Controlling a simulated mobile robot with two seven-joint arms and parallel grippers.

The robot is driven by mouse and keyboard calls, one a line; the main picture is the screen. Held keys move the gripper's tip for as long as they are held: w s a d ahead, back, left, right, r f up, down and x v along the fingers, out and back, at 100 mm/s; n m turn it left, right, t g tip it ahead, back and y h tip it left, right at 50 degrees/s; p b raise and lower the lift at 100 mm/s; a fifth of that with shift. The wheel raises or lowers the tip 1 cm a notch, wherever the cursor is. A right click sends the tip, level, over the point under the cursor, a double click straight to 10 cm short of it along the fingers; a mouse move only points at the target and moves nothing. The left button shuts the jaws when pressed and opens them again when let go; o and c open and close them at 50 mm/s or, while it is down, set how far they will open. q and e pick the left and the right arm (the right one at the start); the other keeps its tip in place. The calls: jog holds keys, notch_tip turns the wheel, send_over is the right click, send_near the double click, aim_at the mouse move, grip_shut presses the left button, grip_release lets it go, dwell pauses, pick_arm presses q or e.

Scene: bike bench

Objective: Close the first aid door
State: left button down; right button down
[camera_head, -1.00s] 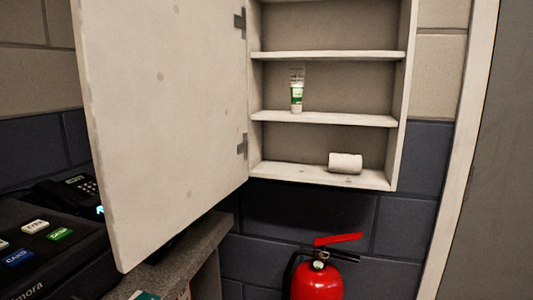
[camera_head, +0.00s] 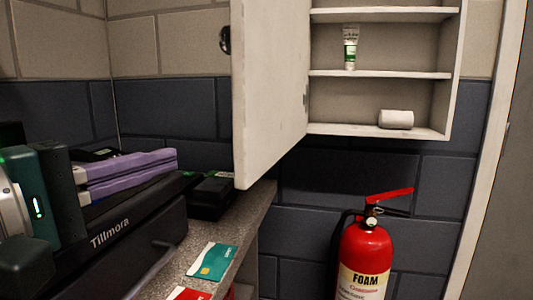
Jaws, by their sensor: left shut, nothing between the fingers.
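The first aid door (camera_head: 272,80) is a pale, scuffed panel hinged at the left side of the open white cabinet (camera_head: 455,70). It stands open, jutting out towards me, with its inner face in view. A dark round knob (camera_head: 225,40) shows past its edge on the outer side. My left gripper (camera_head: 176,157) has lavender fingers that are shut and empty. It points right, over the counter, left of the door's lower edge, with a visible gap in the picture. My right gripper is not in view.
A tube (camera_head: 350,47) and a white roll (camera_head: 396,119) are in the cabinet. A black Tillmora machine (camera_head: 130,235), a dark phone (camera_head: 208,193) and a teal card (camera_head: 213,262) are on the counter (camera_head: 255,208). A red extinguisher (camera_head: 364,256) is below the cabinet.

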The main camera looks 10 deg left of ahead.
pick_arm(q)
jog(key=w+d+p, duration=0.1)
jog(key=w+d, duration=0.3)
jog(key=d, duration=0.2)
jog(key=shift+w, duration=0.35)
jog(key=shift+d, duration=0.15)
